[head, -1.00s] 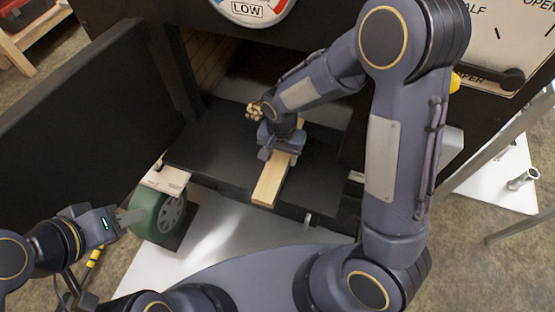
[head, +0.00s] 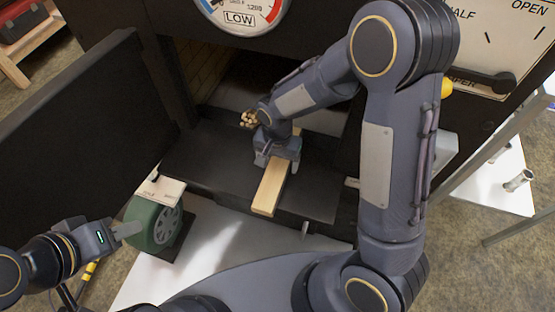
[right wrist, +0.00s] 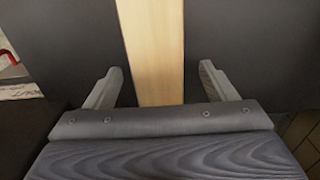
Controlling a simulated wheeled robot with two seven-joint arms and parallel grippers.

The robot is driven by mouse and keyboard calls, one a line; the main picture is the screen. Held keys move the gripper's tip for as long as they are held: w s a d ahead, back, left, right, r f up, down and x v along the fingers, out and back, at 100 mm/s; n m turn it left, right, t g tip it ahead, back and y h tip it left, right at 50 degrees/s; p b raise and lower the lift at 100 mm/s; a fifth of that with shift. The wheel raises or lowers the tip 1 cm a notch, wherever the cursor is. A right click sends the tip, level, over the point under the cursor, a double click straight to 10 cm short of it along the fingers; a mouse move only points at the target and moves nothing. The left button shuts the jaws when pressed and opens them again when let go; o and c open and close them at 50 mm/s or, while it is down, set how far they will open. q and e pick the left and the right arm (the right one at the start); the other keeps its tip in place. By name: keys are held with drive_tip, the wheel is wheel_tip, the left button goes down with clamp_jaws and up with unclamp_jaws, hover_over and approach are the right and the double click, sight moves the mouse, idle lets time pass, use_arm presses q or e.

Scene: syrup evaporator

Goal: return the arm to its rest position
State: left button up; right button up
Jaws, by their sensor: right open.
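My right gripper (head: 276,158) is over a pale wooden strip (head: 269,193) that lies on a black ledge (head: 213,165) in front of the dark opening. In the right wrist view, the open fingers of the gripper (right wrist: 160,82) stand on either side of the strip (right wrist: 154,45), with a gap on both sides. The right arm bends down to it from the right. My left gripper (head: 122,230) is at the lower left, beside a green wheel-like object (head: 153,222); its jaw gap is not clear.
A black door panel (head: 75,140) stands open on the left. A round gauge (head: 243,14) is above the opening. A black lever (head: 490,82) on a marked white plate (head: 512,45) is at upper right. A white table (head: 500,180) with a small metal cylinder (head: 518,180) stands right.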

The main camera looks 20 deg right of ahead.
wheel_tip(320, 180, up, 7)
drive_tip(key=shift+f+p, duration=0.1)
drive_tip(key=shift+p, duration=0.8)
drive_tip(key=shift+r, duration=0.45)
drive_tip(key=shift+r, duration=0.1)
drive_tip(key=s+d+r+n+t+y, duration=0.2)
drive_tip(key=s+d+r+t, duration=0.15)
drive_tip(key=s+r, duration=0.4)
drive_tip(key=s+d+r+n+t+y, duration=0.25)
drive_tip(key=s+d+r, duration=0.25)
drive_tip(key=s, duration=0.5)
wheel_tip(320, 180, up, 18)
drive_tip(key=p, duration=1.8)
drive_tip(key=shift+s+a+r+n+h, duration=0.15)
drive_tip(key=shift+s+a+n+h, duration=0.1)
drive_tip(key=shift+n+h, duration=0.1)
